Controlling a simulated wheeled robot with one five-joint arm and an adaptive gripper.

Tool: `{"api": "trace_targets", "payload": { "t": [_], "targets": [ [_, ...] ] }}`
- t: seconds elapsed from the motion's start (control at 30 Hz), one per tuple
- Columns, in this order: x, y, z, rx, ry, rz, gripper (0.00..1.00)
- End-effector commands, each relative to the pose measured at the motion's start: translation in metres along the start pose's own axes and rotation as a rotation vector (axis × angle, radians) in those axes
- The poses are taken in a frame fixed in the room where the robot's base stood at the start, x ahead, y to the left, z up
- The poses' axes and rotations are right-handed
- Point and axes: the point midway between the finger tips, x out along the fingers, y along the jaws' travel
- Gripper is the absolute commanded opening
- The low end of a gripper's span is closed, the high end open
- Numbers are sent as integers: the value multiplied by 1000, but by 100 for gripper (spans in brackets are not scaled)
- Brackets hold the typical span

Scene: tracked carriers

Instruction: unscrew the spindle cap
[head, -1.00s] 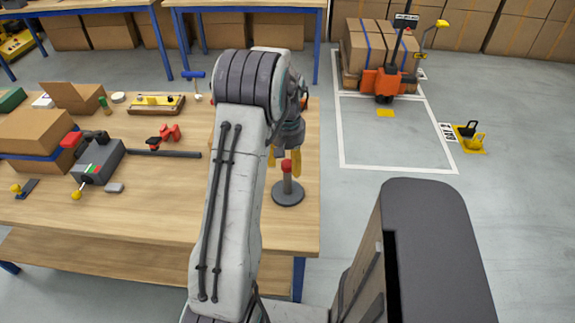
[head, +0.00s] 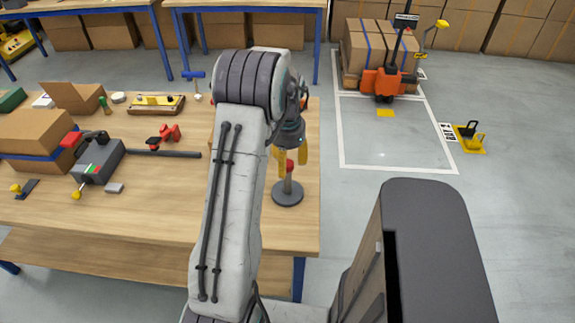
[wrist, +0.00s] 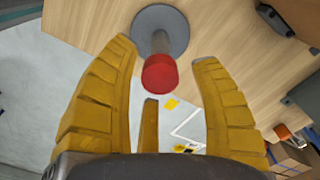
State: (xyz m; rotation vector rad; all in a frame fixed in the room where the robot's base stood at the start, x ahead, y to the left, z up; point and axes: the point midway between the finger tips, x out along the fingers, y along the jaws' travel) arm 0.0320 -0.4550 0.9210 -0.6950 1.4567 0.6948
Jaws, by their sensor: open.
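The red spindle cap (head: 289,166) sits on top of a grey upright spindle (head: 287,184) with a round dark base (head: 287,194), near the right edge of the wooden workbench. My gripper (head: 292,168) is above the cap, its yellow fingers pointing down and spread apart. In the wrist view the red cap (wrist: 160,73) shows between and just beyond the open yellow fingers (wrist: 168,85), with a gap on both sides. Nothing is held. In the head view one finger partly covers the cap's left side.
The workbench (head: 170,205) carries a grey device (head: 98,160), a dark bar (head: 165,154), red pieces (head: 169,133) and cardboard boxes (head: 35,135), all left of my arm. Bare tabletop lies around the spindle base. An orange pallet truck (head: 386,84) stands on the floor beyond.

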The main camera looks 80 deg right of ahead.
Motion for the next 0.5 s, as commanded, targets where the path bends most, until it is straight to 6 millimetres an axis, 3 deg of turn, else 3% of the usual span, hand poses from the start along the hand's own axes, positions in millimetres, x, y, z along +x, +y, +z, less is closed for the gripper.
{"api": "trace_targets", "payload": {
  "t": [0.5],
  "targets": [
    [0, 0, 0, 573, 0, 0, 58]
  ]
}}
